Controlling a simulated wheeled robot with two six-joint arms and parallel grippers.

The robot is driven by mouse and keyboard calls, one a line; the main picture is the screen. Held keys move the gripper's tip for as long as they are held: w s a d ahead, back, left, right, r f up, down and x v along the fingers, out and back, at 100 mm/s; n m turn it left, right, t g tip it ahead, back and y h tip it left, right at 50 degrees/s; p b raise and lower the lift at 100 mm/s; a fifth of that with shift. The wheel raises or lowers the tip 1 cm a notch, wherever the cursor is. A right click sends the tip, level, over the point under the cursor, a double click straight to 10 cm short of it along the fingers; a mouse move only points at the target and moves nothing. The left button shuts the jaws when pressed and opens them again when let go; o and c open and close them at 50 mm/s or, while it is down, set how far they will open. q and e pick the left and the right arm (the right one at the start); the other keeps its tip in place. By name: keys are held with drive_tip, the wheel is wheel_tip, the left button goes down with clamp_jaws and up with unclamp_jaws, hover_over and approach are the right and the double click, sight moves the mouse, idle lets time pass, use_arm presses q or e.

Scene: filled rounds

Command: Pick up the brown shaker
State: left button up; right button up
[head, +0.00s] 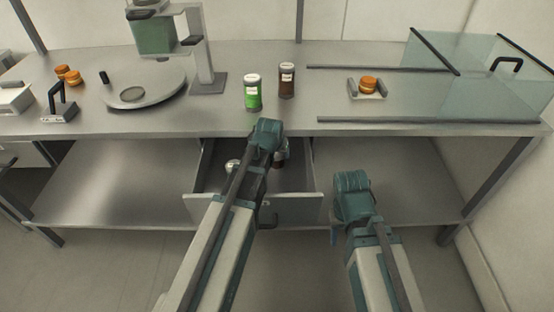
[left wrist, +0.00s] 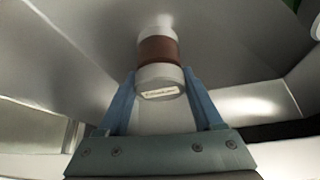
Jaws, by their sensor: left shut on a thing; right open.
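A shaker with a brown band between pale ends and a white label (left wrist: 158,52) stands between the two blue fingers of my left gripper (left wrist: 160,84) in the left wrist view. The fingers are shut on it. In the head view, the left arm reaches over the open drawer (head: 296,207), and part of a dark shaker (head: 281,158) shows beside the gripper, mostly hidden by the arm. Another brown shaker with a white lid (head: 286,80) stands upright on the table. My right gripper (head: 338,232) is open and empty, right of the drawer.
A green shaker (head: 253,93) stands left of the brown one on the table (head: 225,122). Another small item (head: 232,166) is in the drawer's left part. A round plate (head: 150,92), a stand (head: 207,83) and a glass enclosure (head: 480,70) occupy the tabletop.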

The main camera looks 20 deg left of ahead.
sight(276, 160)
use_arm(q)
drive_tip(key=c, duration=0.4)
drive_tip(key=shift+o, duration=0.2)
drive_tip(key=shift+r, duration=0.2)
drive_tip(key=shift+r+p, duration=0.45)
drive_tip(key=shift+p, duration=0.2)
drive_tip(key=shift+s, duration=0.35)
drive_tip(key=s, duration=0.3)
drive_tip(key=shift+d, duration=0.15)
drive_tip(key=shift+s+r+p, duration=0.3)
drive_tip(key=shift+r+p, duration=0.15)
wheel_tip(276, 160, up, 13)
drive_tip(key=p, duration=1.3)
drive_tip(key=shift+w, duration=0.15)
drive_tip(key=shift+d+f, duration=0.1)
